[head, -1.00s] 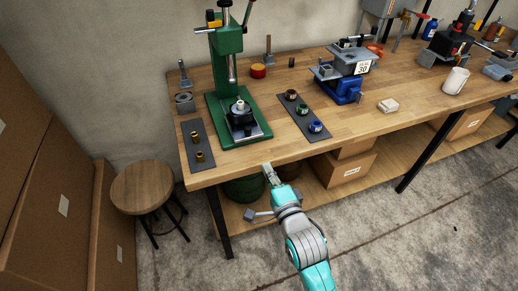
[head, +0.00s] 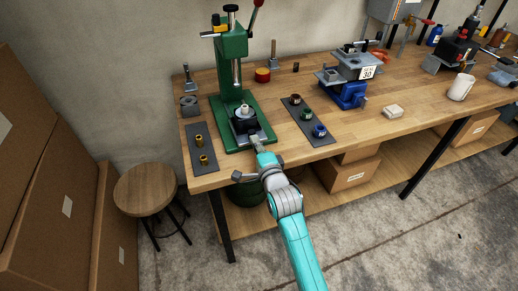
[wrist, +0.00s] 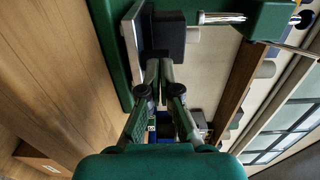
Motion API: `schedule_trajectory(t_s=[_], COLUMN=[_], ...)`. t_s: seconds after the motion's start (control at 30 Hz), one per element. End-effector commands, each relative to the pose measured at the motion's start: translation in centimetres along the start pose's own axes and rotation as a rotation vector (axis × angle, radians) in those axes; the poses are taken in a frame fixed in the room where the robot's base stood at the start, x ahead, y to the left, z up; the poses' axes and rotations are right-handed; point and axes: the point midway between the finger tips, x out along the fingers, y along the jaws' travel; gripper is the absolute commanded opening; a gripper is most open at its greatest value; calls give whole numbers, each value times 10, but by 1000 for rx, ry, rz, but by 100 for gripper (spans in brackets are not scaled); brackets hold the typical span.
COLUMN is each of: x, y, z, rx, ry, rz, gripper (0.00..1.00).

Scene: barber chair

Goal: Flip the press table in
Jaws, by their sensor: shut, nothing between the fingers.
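The green press (head: 232,62) stands at the left part of the wooden bench. A black block (head: 245,126) with a light round piece (head: 244,111) on top sits on the press's base, below the ram (head: 237,75). A silver plate (head: 262,136) shows at the base. I cannot tell which of these parts is the press table. My gripper (head: 256,139) is shut and empty at the front of the base, close to the black block. In the wrist view, its fingertips (wrist: 160,66) are together beside the dark block (wrist: 169,38) and the silver plate (wrist: 131,40); contact is unclear.
A dark mat (head: 201,149) with two brass pieces lies left of the press. Another mat (head: 307,121) with three coloured rings lies to the right. A blue vise (head: 348,94) stands farther right. A stool (head: 146,188) and cardboard boxes (head: 50,190) are at the left.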

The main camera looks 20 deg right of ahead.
Motion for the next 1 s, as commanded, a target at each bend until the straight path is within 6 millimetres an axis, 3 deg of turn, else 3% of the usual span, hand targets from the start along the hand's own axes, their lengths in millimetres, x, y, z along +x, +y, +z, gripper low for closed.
schedule_trajectory(t_s=[0.47,1.0], x=[7,101], y=[0,-1], z=[0,0], rx=[0,0], ry=[0,0], rz=[0,-1], gripper=[0,0])
